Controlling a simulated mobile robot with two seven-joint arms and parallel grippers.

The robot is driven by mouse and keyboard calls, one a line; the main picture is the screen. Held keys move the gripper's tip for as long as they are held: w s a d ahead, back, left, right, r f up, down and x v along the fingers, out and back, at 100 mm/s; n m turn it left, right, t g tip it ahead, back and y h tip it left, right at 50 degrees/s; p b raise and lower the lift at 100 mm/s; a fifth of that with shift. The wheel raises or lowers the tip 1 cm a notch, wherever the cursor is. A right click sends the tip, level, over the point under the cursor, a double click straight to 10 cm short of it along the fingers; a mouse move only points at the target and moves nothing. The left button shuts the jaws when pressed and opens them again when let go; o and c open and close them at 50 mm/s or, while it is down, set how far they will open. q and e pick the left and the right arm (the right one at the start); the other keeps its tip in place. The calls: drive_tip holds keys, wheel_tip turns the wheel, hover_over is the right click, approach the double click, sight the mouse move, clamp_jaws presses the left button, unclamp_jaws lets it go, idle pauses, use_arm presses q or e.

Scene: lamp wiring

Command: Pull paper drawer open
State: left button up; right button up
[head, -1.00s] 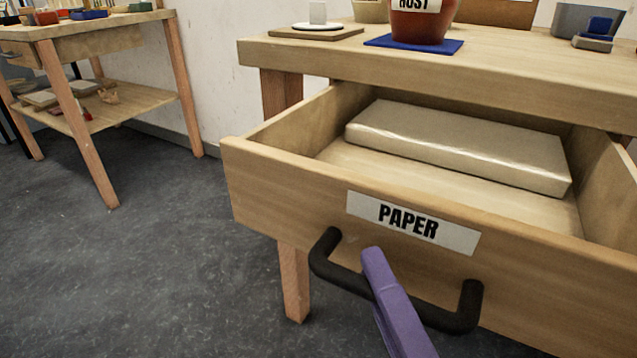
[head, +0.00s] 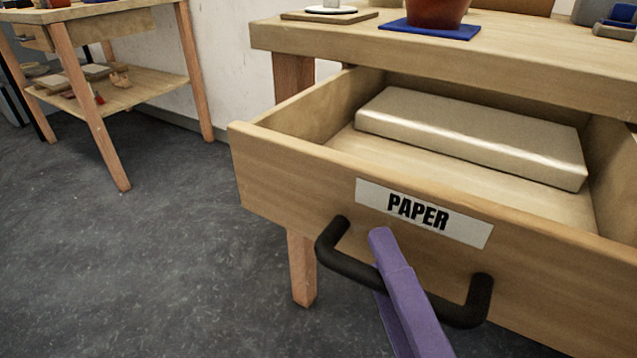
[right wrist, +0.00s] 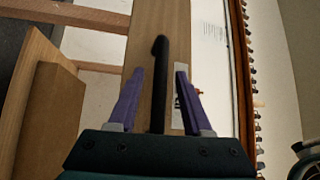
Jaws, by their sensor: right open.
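The PAPER drawer (head: 290,185) hangs open under the workbench, with a white PAPER label (head: 424,213) on its front. A wrapped, pale flat block (head: 470,135) lies inside. The black bar handle (head: 345,262) stands out from the drawer front. My right gripper (head: 385,265) is at the middle of the handle, its purple fingers open. In the right wrist view, the handle (right wrist: 160,75) runs between the two spread fingers (right wrist: 157,100), with gaps on both sides. My left gripper is out of view.
The workbench top (head: 350,40) carries a reddish pot (head: 435,12) on a blue mat (head: 430,32) and a board (head: 330,15). A second wooden table (head: 110,95) stands at the left. Grey floor (head: 180,260) is clear between them.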

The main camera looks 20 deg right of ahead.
drive_tip(key=s+f, duration=0.1)
drive_tip(key=s, duration=0.9)
drive_tip(key=shift+a+f, duration=0.15)
drive_tip(key=shift+a, duration=0.2)
drive_tip(key=shift+w, duration=0.1)
drive_tip(key=w+a+r+n+g+y+p, duration=0.2)
drive_tip(key=w+r+n+g+y+p, duration=0.15)
drive_tip(key=r+n+p, duration=0.6)
drive_tip(key=w+a+r+n+g+y+p, duration=0.1)
drive_tip(key=w+r+n+g+y+p, duration=0.3)
drive_tip(key=r+p, duration=0.55)
drive_tip(key=s+d+r+n+g+h+p, duration=0.3)
drive_tip(key=s+d+r+g+p, duration=0.15)
drive_tip(key=r+p, duration=0.35)
drive_tip(key=s+d+r+n+g+h+p, duration=0.35)
drive_tip(key=d+r+p, duration=0.25)
drive_tip(key=p, duration=0.4)
wheel_tip(320, 180, up, 36)
drive_tip(key=p, duration=3.6)
drive_tip(key=shift+w+f+m+y, duration=0.2)
drive_tip(key=shift+f+m+y, duration=0.05)
drive_tip(key=shift+m+y, duration=0.05)
